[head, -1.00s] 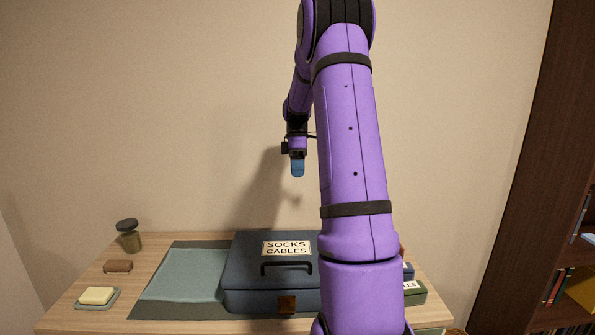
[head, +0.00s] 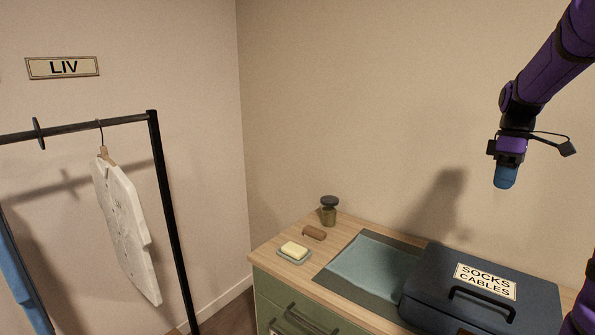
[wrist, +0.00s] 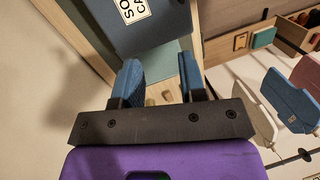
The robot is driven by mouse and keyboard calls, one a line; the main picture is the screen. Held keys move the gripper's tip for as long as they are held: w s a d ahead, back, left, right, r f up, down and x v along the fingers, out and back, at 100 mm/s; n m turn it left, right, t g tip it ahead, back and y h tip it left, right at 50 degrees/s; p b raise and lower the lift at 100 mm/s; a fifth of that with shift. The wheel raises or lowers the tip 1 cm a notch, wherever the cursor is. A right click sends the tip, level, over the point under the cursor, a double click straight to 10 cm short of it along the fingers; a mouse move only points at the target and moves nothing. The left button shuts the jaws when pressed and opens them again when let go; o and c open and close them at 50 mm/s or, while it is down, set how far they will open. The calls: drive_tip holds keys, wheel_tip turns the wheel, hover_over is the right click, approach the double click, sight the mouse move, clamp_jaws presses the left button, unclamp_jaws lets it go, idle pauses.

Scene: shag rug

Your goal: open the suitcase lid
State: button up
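The suitcase (head: 430,297) is dark blue and lies on the dresser top at the lower right of the head view, with its lid shut. Its lid carries a "SOCKS CABLES" label (head: 486,280) and a black handle (head: 482,303). The front latch is out of clear sight in this view. My gripper (head: 504,184) hangs in the air above the suitcase, pointing down and apart from it. In the wrist view its two blue fingers (wrist: 160,80) are spread with nothing between them, and part of the suitcase lid (wrist: 165,25) shows beyond them.
On the dresser (head: 275,245), left of the suitcase, are a grey-blue cloth (head: 372,267), a yellow soap on a dish (head: 294,251), a brown brush-like block (head: 314,233) and a dark-capped jar (head: 329,211). A clothes rack (head: 168,200) with a white shirt (head: 124,225) stands at left.

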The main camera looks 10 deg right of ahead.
drive_tip(key=s+a+r+m+t+h, duration=0.15)
drive_tip(key=s+a, duration=0.25)
drive_tip(key=a, duration=0.4)
drive_tip(key=s+a+r+m+t, duration=0.1)
drive_tip(key=s+a+r, duration=0.25)
drive_tip(key=a, duration=0.35)
drive_tip(key=s+a+r+m+t+h, duration=0.15)
drive_tip(key=s+a, duration=0.25)
drive_tip(key=a, duration=0.4)
drive_tip(key=s+a+f+m+t+y, duration=0.1)
drive_tip(key=s+a+f+m+t, duration=0.1)
drive_tip(key=s+a, duration=0.3)
drive_tip(key=shift+s+a+m+t, duration=0.25)
drive_tip(key=shift+s+t, duration=0.25)
drive_tip(key=shift+s, duration=1.05)
